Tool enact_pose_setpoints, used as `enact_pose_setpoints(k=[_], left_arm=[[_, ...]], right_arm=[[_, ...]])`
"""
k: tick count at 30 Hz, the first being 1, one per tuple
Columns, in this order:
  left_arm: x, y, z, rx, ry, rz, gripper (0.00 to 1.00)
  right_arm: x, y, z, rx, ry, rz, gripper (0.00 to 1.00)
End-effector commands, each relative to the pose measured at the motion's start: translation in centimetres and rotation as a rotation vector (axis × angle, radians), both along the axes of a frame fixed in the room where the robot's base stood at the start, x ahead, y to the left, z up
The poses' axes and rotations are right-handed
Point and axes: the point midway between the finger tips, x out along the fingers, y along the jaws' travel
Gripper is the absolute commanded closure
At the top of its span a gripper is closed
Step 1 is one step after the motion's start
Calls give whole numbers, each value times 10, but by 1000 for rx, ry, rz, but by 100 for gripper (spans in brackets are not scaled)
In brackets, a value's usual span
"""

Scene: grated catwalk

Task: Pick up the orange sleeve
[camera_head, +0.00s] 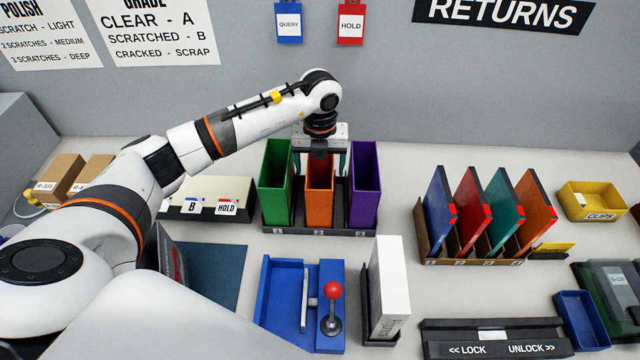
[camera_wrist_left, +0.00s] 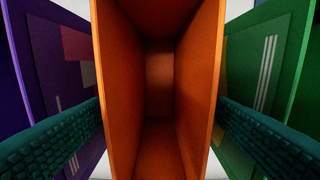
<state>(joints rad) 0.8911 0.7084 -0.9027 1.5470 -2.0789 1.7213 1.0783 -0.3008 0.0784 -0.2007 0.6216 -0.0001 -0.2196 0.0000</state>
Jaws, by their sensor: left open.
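The orange sleeve (camera_head: 319,193) is an open-topped, upright, empty box in the middle slot of a dark rack (camera_head: 318,232), between a green sleeve (camera_head: 273,180) and a purple sleeve (camera_head: 364,185). My left gripper (camera_head: 321,160) is above the rack, pointing down over the orange sleeve's top. In the left wrist view the orange sleeve (camera_wrist_left: 158,150) fills the middle, with one teal finger on each side of it. The fingers are open, in the gaps beside the purple sleeve (camera_wrist_left: 55,60) and the green sleeve (camera_wrist_left: 265,60). Whether they touch the orange walls is unclear.
A holder with several coloured cases (camera_head: 470,262) stands at the right, near a yellow clips bin (camera_head: 592,203). In front are a blue fixture with a red-knobbed lever (camera_head: 285,320) and a white box (camera_head: 390,290). A card tray (camera_head: 215,215) is left of the rack. The wall is behind.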

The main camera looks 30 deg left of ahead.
Motion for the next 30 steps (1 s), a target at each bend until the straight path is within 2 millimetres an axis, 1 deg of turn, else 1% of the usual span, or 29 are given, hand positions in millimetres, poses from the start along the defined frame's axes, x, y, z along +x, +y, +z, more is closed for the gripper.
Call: enact_pose_setpoints(k=[3,9,17,18,20,26,30], left_arm=[[0,0,-7,0,1,-1,21],[0,0,-8,0,-1,-1,21],[0,0,-7,0,0,-1,63],[0,0,-7,0,0,-1,70],[0,0,-7,0,0,-1,80],[0,0,-7,0,-1,-1,80],[1,0,3,-1,-5,-1,80]], right_arm=[[0,0,3,0,0,0,100],[0,0,2,0,0,0,100],[0,0,2,0,0,0,100],[0,0,2,0,0,0,100],[0,0,2,-1,1,0,100],[0,-1,2,-1,1,0,100],[0,-1,-4,-2,2,0,100]])
